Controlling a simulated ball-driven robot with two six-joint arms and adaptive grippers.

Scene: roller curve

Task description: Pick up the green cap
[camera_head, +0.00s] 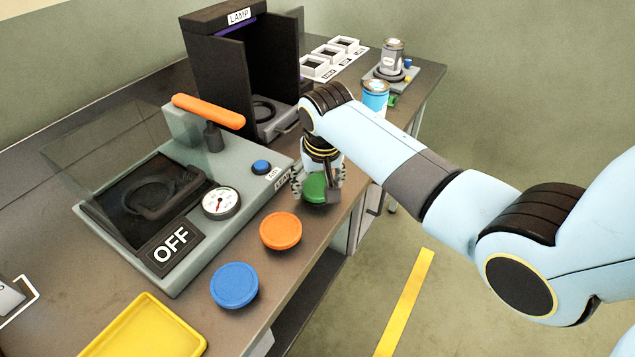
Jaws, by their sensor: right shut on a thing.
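The green cap (314,187) is at the front edge of the workbench, to the right of the grey machine. My right gripper (317,190) comes down on it from above, with its fingers on both sides, and is shut on it. The gripper hides part of the cap. I cannot tell whether the cap still touches the bench. My left gripper does not show.
An orange cap (281,231) and a blue cap (234,286) lie nearer along the bench edge. A yellow tray (146,330) is at the bottom left. The grey machine (190,215) marked OFF, the black lamp box (235,80) and a blue can (375,96) stand around.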

